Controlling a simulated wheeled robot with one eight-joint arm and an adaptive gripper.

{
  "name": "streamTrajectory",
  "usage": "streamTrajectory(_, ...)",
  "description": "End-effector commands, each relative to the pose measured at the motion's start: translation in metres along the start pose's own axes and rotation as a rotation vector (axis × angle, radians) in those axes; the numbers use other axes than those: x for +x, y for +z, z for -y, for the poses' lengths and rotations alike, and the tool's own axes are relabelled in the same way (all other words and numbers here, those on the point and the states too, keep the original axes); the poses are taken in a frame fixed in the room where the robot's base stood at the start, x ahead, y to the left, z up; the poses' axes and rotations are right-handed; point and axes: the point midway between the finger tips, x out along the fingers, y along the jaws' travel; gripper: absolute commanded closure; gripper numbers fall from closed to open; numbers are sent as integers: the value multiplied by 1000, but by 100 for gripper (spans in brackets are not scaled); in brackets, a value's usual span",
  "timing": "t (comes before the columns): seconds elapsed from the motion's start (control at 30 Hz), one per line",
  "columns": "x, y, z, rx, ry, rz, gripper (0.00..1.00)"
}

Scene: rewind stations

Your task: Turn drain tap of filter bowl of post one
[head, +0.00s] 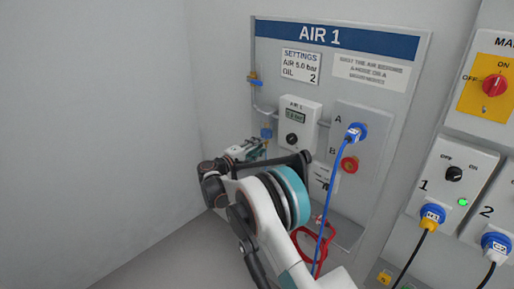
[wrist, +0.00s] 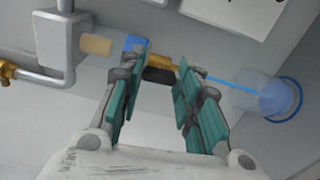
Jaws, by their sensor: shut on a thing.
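In the wrist view, the filter bowl appears as a pale tan cylinder (wrist: 97,45) with a blue end piece (wrist: 136,43), joined to a grey block on the pipe. A brass drain tap (wrist: 167,62) with a black handle (wrist: 159,75) sits beyond the blue piece. My gripper (wrist: 160,80) has its two teal fingers on either side of the black handle and is shut on it. In the head view, my gripper (head: 248,150) is at the lower left of the AIR 1 panel, just below a blue fitting (head: 266,132). My arm hides part of that area there.
A thin blue line runs from the tap to a clear cup with a blue rim (wrist: 283,98). The AIR 1 panel (head: 390,100) carries a gauge box (head: 297,118) and a blue hose plug (head: 356,132). A red hose (head: 300,240) hangs below. Free floor lies left.

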Motion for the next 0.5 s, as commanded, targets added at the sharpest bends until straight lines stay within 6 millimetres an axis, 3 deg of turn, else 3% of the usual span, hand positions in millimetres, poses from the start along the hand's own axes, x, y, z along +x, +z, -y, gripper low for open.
streamTrajectory(0.17,0,0,1,0,-2,1,92)
streamTrajectory(0.2,0,0,1,0,-2,1,62)
streamTrajectory(0.27,0,0,1,0,-2,1,48)
streamTrajectory(0.5,0,0,1,-1,-1,0,48)
